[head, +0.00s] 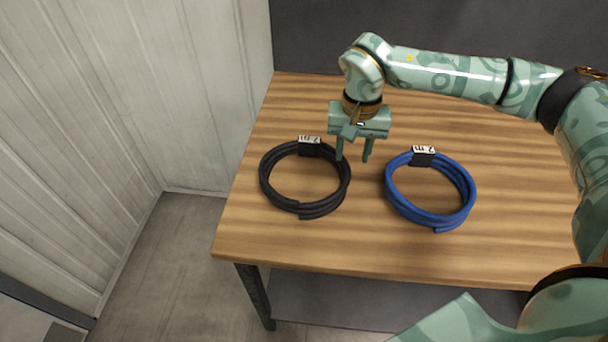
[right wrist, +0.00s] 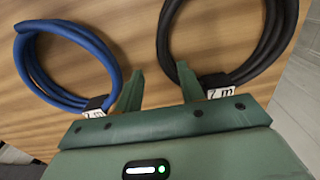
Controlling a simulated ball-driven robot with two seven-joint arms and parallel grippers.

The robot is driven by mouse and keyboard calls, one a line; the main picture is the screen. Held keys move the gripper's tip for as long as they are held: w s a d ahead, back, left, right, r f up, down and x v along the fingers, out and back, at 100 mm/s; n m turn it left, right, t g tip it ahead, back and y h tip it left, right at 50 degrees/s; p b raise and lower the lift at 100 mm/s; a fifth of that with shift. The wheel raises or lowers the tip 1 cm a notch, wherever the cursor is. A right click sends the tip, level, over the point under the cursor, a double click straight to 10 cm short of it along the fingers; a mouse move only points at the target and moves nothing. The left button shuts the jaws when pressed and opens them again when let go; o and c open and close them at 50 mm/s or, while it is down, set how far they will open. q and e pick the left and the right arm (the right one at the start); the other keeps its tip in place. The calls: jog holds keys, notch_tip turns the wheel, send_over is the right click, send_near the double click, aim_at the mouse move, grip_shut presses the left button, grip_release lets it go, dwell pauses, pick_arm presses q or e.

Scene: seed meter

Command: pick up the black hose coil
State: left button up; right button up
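The black hose coil (head: 305,212) lies flat on the wooden table (head: 300,250), left of centre, with a black tag block marked in white at its back edge. It also shows at the upper right of the right wrist view (right wrist: 168,48). My right gripper (head: 353,158) points down just right of the black coil's back right side, fingers apart. In the right wrist view its fingers (right wrist: 158,85) are spread with bare table between them; one fingertip appears close to the black coil, and I cannot tell if it touches. My left gripper is not in view.
A blue hose coil (head: 432,220) with a similar tag lies to the right of the black one; it also shows in the right wrist view (right wrist: 62,95). The table's left edge and a pale panelled wall (head: 90,110) are to the left. The table front is clear.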

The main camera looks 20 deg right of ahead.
aim_at(345, 172)
notch_tip(345, 172, down, 3)
jog(key=shift+f+b, duration=0.4)
jog(key=f, duration=0.1)
jog(key=f+b, duration=0.1)
jog(key=f, duration=0.3)
jog(key=shift+w+a+b, duration=0.3)
jog(key=shift+b, duration=0.05)
jog(key=shift+r, duration=0.2)
grip_shut()
